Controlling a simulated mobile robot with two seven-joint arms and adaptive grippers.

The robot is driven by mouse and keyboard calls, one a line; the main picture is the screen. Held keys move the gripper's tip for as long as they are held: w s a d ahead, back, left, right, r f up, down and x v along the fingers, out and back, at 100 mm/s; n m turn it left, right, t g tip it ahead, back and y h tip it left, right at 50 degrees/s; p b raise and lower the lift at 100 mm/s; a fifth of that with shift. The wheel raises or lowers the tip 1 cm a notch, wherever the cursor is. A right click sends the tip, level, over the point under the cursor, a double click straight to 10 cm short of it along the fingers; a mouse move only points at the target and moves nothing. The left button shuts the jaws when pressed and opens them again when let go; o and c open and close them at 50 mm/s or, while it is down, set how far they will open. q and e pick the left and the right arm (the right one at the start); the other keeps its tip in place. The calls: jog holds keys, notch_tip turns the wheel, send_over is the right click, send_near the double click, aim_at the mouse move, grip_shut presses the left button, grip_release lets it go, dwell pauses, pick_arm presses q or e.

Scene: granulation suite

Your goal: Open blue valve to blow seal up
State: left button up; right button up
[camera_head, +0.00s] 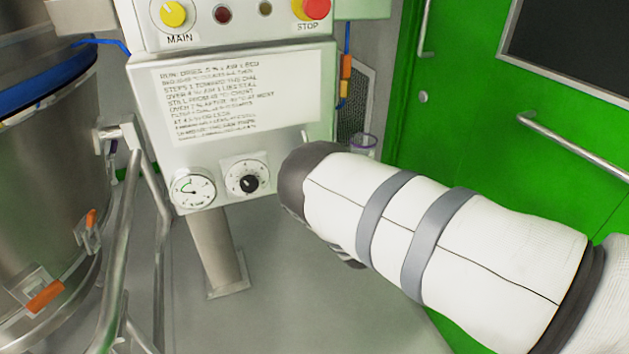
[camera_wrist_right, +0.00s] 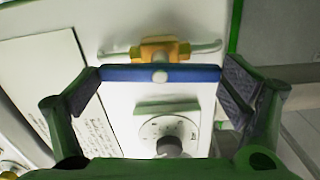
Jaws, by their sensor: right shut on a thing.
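The blue valve handle (camera_wrist_right: 125,73) is a flat bar lying crosswise in the right wrist view, below a brass-yellow valve body (camera_wrist_right: 160,50). It runs roughly parallel to the thin pale pipe (camera_wrist_right: 205,47) through the body. My right gripper (camera_wrist_right: 161,92) has its two dark pads at the handle's two ends, shut on it. In the head view my white right arm comes in from the right and hides the valve, and the gripper's fingers cannot be made out there. My left gripper is in neither view.
The control panel (camera_head: 235,60) carries a MAIN knob (camera_head: 173,14), a red STOP button (camera_head: 317,8), a round gauge (camera_head: 193,190) and a dial (camera_head: 248,178). A steel vessel (camera_head: 50,170) with tubular rails stands left. A green door (camera_head: 480,95) is at right.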

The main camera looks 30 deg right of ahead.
jog(key=shift+f+n, duration=0.1)
jog(key=shift+n, duration=0.4)
dwell(0.3)
jog(key=o, duration=0.9)
jog(key=shift+c, duration=0.2)
jog(key=shift+s, duration=0.15)
jog(key=v, duration=1.1)
jog(key=shift+s, duration=0.4)
jog(key=shift+a, duration=0.15)
